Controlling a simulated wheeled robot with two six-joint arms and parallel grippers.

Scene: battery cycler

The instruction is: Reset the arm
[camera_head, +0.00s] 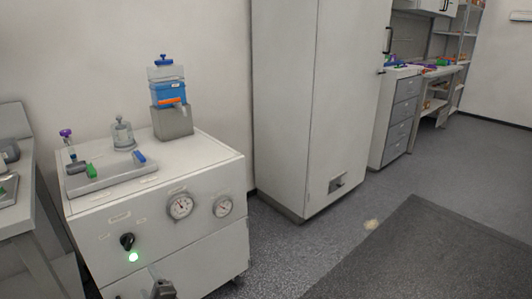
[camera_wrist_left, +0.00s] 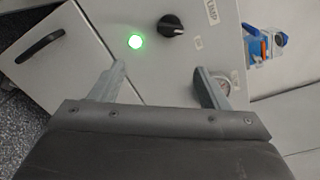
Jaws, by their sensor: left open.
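The black knob (camera_head: 127,241) and the lit green lamp (camera_head: 133,257) are on the panel above the gripper. In the left wrist view the knob (camera_wrist_left: 172,25) and the lamp (camera_wrist_left: 135,41) lie beyond the fingertips, apart from them. My right gripper is in neither view.
Two round gauges (camera_head: 180,206) are on the panel. A grey tray (camera_head: 105,175) with small parts and a blue-and-clear device (camera_head: 168,85) stand on top. A tall white cabinet (camera_head: 285,100) is to the right. The floor (camera_head: 250,260) there is open, with a dark mat (camera_head: 430,255).

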